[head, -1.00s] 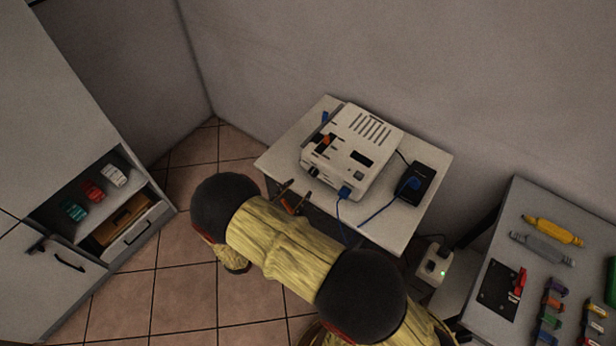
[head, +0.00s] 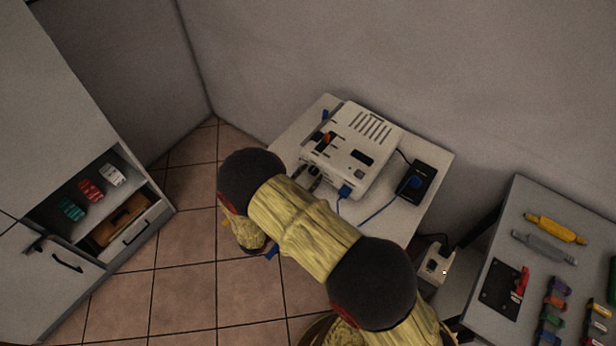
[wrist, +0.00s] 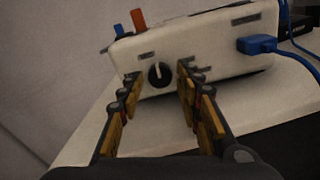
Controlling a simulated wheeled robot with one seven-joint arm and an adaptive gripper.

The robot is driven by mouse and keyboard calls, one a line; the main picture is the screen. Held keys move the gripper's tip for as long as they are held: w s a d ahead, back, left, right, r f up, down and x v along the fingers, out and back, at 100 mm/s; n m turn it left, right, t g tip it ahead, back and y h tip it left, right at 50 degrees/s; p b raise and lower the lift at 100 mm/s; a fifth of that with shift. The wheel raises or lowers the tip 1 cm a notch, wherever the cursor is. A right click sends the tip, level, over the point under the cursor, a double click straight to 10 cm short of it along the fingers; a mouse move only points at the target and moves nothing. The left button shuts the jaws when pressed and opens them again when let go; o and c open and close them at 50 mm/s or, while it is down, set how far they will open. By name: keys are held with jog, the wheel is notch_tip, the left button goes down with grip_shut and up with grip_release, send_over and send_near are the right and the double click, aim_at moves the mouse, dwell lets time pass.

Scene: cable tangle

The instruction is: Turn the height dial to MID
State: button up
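The white machine (head: 372,138) stands on a small white table, with a slotted top and its front facing my gripper. In the wrist view its front panel (wrist: 205,62) carries a round black dial (wrist: 159,76) with a pale pointer mark that points roughly upward. Small dark labels lie around the dial, but they are too small to read. My gripper (wrist: 157,84) is open, with one finger on each side of the dial in the picture. I cannot tell whether either finger touches it. In the head view my arm hides most of the gripper.
A blue plug (wrist: 257,45) sits in the panel right of the dial, its cable trailing right. An orange lever (wrist: 138,19) and a blue one rise at the machine's top left. A black box (head: 422,180) lies right of the machine. A tool bench stands far right.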

grip_shut()
jog(key=shift+n+p, duration=0.7)
jog(key=shift+n, duration=1.1)
jog(key=shift+o, duration=1.3)
grip_release()
jog(key=shift+s, duration=0.1)
jog(key=v, duration=1.2)
